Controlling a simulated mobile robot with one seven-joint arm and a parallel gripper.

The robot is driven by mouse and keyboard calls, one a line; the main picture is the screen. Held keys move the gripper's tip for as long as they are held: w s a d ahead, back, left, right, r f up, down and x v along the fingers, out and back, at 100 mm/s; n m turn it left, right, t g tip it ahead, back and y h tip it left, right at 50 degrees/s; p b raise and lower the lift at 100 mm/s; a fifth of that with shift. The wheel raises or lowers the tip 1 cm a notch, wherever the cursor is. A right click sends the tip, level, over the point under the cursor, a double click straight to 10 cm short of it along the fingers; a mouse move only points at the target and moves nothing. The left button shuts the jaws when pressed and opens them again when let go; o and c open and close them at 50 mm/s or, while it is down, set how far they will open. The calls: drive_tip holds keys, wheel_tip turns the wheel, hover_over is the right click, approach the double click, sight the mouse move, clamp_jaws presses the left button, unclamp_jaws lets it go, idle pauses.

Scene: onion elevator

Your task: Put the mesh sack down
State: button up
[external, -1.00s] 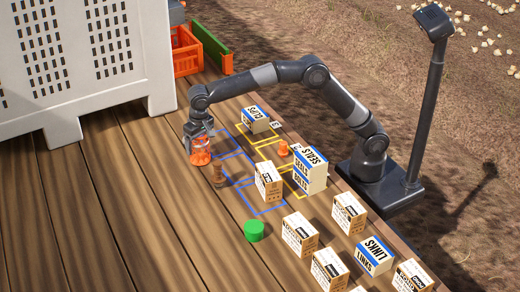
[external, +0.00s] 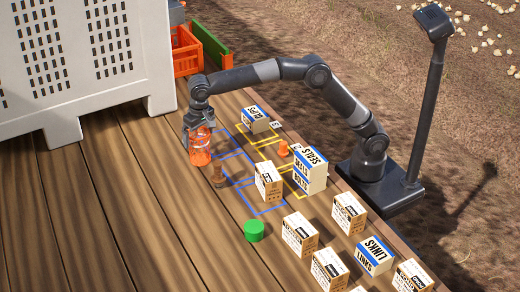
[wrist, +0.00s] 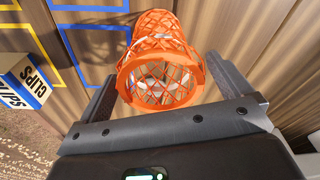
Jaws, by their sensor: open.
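The mesh sack (external: 200,155) is an orange net cylinder standing upright on the wooden deck, left of the blue outlined boxes. In the wrist view the mesh sack (wrist: 160,76) shows its round rim, with pale contents inside. My gripper (external: 199,124) is above the sack's top, pointing down. In the wrist view the fingers of my gripper (wrist: 163,72) are spread on either side of the sack, with gaps visible, and do not appear to grip it.
A small brown object (external: 218,173) stands just right of the sack. A labelled carton (external: 268,182), a green cylinder (external: 254,230) and an orange piece (external: 283,149) are nearby. A white slotted bin (external: 160,60) stands at the left. Deck boards left of the sack are bare.

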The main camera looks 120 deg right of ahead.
wheel_tip(320, 180, up, 8)
drive_tip(key=s+a+r+n+t, duration=0.15)
drive_tip(key=s+a+n, duration=0.25)
drive_tip(key=s+a, duration=0.45)
drive_tip(key=s+a+r+n+t, duration=0.1)
drive_tip(key=s+a+r+n, duration=0.3)
drive_tip(key=s, duration=0.7)
drive_tip(key=s+a+f+n, duration=0.2)
drive_tip(key=s+f, duration=0.2)
drive_tip(key=s, duration=0.3)
drive_tip(key=s+a+f+n+t+y, duration=0.1)
drive_tip(key=s+a+f+n, duration=0.1)
drive_tip(key=s+f, duration=0.3)
drive_tip(key=s+a+f+n+t, duration=0.1)
drive_tip(key=s+f, duration=0.3)
drive_tip(key=s, duration=0.6)
drive_tip(key=shift+a+f+n, duration=0.3)
drive_tip(key=shift+a+n, duration=0.2)
drive_tip(key=shift+a, duration=0.35)
drive_tip(key=shift+o, duration=0.3)
drive_tip(key=shift+t, duration=0.25)
